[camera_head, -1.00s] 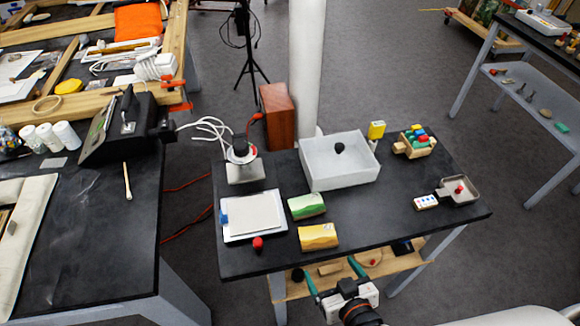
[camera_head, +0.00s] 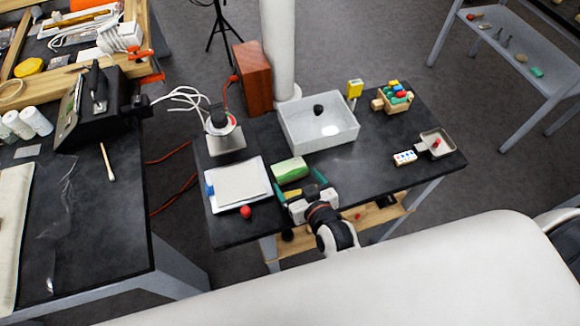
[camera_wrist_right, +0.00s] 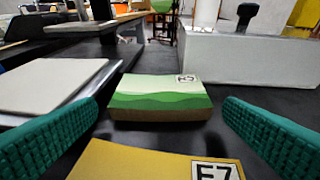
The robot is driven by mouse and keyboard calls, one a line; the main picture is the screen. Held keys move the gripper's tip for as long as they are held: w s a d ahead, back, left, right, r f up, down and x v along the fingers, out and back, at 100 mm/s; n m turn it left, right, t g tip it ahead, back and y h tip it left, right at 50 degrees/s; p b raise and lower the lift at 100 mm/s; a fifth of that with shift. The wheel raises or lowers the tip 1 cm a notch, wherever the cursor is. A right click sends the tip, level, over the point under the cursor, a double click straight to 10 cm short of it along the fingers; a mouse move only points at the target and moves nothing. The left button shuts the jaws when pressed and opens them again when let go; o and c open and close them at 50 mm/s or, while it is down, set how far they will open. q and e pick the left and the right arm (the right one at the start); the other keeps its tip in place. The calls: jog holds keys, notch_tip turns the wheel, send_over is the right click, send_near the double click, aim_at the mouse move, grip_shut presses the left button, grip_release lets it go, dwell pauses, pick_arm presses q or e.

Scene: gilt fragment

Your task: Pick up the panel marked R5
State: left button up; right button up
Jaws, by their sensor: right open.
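The green panel (camera_head: 290,170) lies flat on the dark table, just beyond my right gripper (camera_head: 298,179). In the right wrist view the green panel (camera_wrist_right: 160,102) has wavy green bands and a corner label ending in 5; its first letter is hard to read. A yellow panel (camera_wrist_right: 145,162), labelled with a 7, lies nearer, at the bottom of that view. In the head view my gripper partly covers this yellow panel (camera_head: 296,188). My right gripper is open, its teal fingers spread wide, with nothing held. The green panel shows beyond the fingertips. My left gripper is out of view.
A white tablet-like slab (camera_head: 239,184) and a red knob (camera_head: 246,211) lie left of the panels. A white open box (camera_head: 344,137) stands behind them. A small block crate (camera_head: 394,101) and a metal tray (camera_head: 447,144) are farther right. The table's front edge is close.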

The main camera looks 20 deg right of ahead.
jog(key=shift+x, duration=1.1)
jog(key=shift+c, duration=0.2)
jog(key=c, duration=0.7)
jog(key=shift+r, duration=0.1)
